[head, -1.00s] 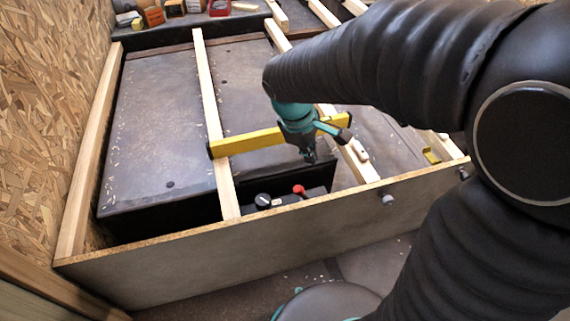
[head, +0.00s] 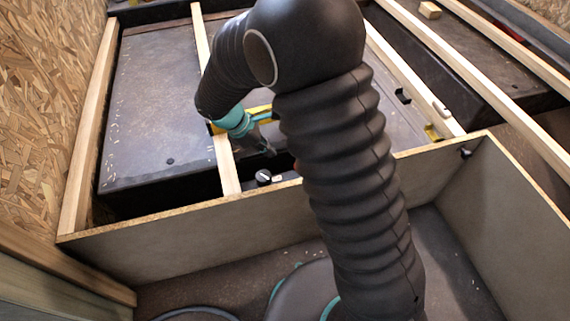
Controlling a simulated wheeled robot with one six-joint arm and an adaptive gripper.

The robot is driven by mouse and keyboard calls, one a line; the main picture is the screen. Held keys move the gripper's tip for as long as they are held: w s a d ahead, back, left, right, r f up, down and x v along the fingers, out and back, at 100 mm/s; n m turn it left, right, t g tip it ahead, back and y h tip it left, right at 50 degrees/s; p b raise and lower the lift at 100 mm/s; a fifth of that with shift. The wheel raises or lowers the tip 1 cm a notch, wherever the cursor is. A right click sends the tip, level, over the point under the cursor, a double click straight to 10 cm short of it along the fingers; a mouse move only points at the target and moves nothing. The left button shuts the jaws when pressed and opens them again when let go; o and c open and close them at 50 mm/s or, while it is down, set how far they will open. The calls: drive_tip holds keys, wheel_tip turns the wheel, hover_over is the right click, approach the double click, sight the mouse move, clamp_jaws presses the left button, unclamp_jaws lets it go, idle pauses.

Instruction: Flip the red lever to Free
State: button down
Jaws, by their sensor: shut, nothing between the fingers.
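The red lever cannot be made out now; my own arm covers the place where it stood, behind the wooden front board (head: 190,220). A black knob with a white mark (head: 263,177) shows just left of my arm, in the gap behind that board. My gripper (head: 268,152) points down and to the right above the gap, behind and above the knob. Its fingers are shut and empty. My arm hides the area right of the fingertips, so I cannot tell whether they touch anything.
More slats (head: 418,85) run to the right. A chipboard wall (head: 50,100) bounds the left. The dark surface (head: 150,130) left of the slat is largely clear.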

drive_tip(key=b+x, duration=0.1)
drive_tip(key=x, duration=0.9)
drive_tip(key=shift+r, duration=0.15)
